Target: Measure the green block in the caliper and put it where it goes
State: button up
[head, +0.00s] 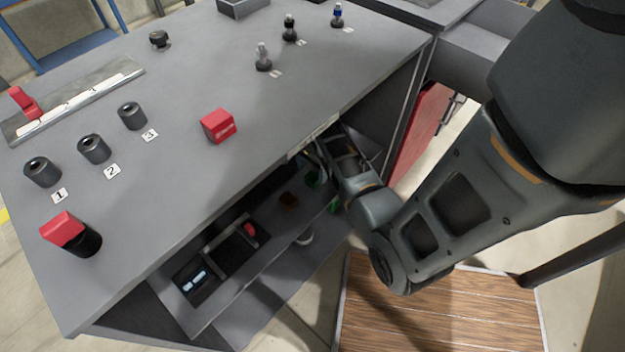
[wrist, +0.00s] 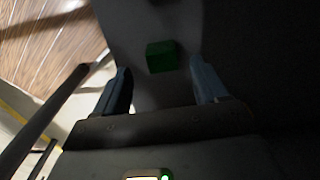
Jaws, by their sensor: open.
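The green block (wrist: 162,56) lies on a dark grey surface in the wrist view. My gripper (wrist: 160,72) is open, with one finger to each side of the block's near end; I see no contact. In the head view my gripper (head: 322,156) reaches under the tabletop to the shelf, and a green piece (head: 312,177) shows beside it, partly hidden. A second green patch (head: 334,205) shows near the shelf edge. The caliper (head: 75,98), a grey rail with white labels and a red slider (head: 25,102), lies on the tabletop at the left.
Dark cylinders numbered 1 (head: 42,172), 2 (head: 94,149) and 3 (head: 132,116) stand on the tabletop (head: 190,190). A red block (head: 218,126) is near its middle. The tabletop edge overhangs my gripper.

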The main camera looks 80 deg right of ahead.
aim_at(312, 176)
notch_tip(312, 176, down, 4)
jog(key=shift+d+f, duration=0.1)
jog(key=shift+d, duration=0.05)
jog(key=shift+c, duration=0.3)
jog(key=c, duration=1.1)
jog(key=shift+c, duration=0.2)
jog(key=shift+r, duration=0.6)
jog(key=r, duration=0.2)
jog(key=shift+s+a+r, duration=0.25)
jog(key=shift+r, duration=0.05)
jog(key=s+a, duration=0.4)
jog(key=s, duration=0.3)
jog(key=s+a, duration=0.5)
jog(key=s, duration=0.2)
jog(key=shift+s, duration=0.4)
